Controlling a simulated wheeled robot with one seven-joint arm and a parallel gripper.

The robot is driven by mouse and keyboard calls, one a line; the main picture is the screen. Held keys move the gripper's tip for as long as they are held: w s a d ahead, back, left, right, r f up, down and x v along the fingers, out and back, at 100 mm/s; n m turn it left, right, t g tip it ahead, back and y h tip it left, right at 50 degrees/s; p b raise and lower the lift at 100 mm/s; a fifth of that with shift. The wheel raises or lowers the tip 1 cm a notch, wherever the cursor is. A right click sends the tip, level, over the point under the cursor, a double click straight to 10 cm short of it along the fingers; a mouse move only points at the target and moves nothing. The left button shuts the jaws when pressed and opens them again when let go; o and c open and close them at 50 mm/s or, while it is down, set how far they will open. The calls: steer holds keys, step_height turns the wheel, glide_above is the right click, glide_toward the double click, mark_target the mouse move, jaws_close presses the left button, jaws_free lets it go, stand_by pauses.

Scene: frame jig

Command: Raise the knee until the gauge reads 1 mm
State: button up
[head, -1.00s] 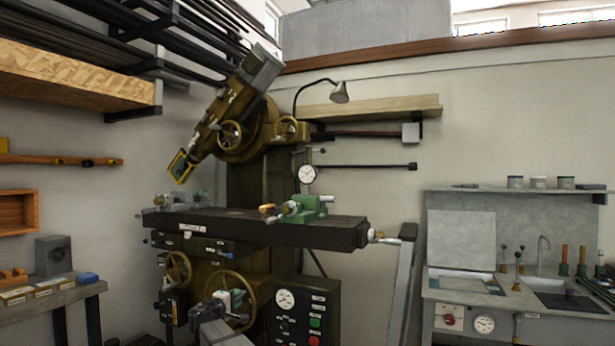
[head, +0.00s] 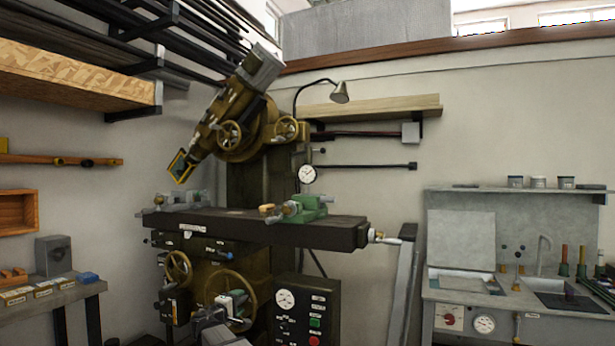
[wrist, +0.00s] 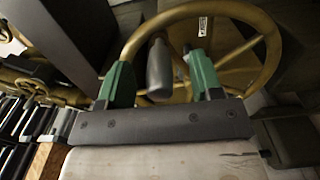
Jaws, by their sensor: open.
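The olive-brown milling machine has its knee (head: 210,250) below the long dark table (head: 260,229). A brass handwheel (head: 247,284) is on the knee's front, partly behind my gripper (head: 232,298). In the wrist view, the handwheel (wrist: 268,75) fills the upper middle, with a grey cylindrical handle (wrist: 158,70) pointing toward me. My gripper (wrist: 160,66) is open, its green fingers on either side of the handle, with a visible gap at each side. A round white dial gauge (head: 307,174) hangs above the table by the column; its reading is too small to tell.
A control panel (head: 306,310) with another dial stands right of the handwheel. A second brass handwheel (head: 178,268) is to its left. A green vise (head: 306,208) sits on the table. Benches stand at the left (head: 75,290) and right (head: 470,297).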

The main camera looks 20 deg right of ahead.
steer(key=v, duration=0.7)
steer(key=shift+s+a, duration=0.15)
steer(key=shift+s, duration=0.05)
steer(key=s+d+f+m+g+y, duration=0.35)
steer(key=s+d+f+g, duration=0.3)
steer(key=d+f, duration=0.45)
steer(key=s+d+f+m+g+y, duration=0.2)
steer(key=s+d+f+m+g, duration=0.25)
steer(key=s+d+f, duration=0.6)
steer(key=s+a+f+m+g+y, duration=0.1)
steer(key=s+f+m+g+y, duration=0.1)
steer(key=s+f+y, duration=0.3)
step_height(320, 180, down, 2)
steer(key=shift+s+g, duration=0.55)
steer(key=shift+g, duration=0.05)
steer(key=shift+y, duration=0.25)
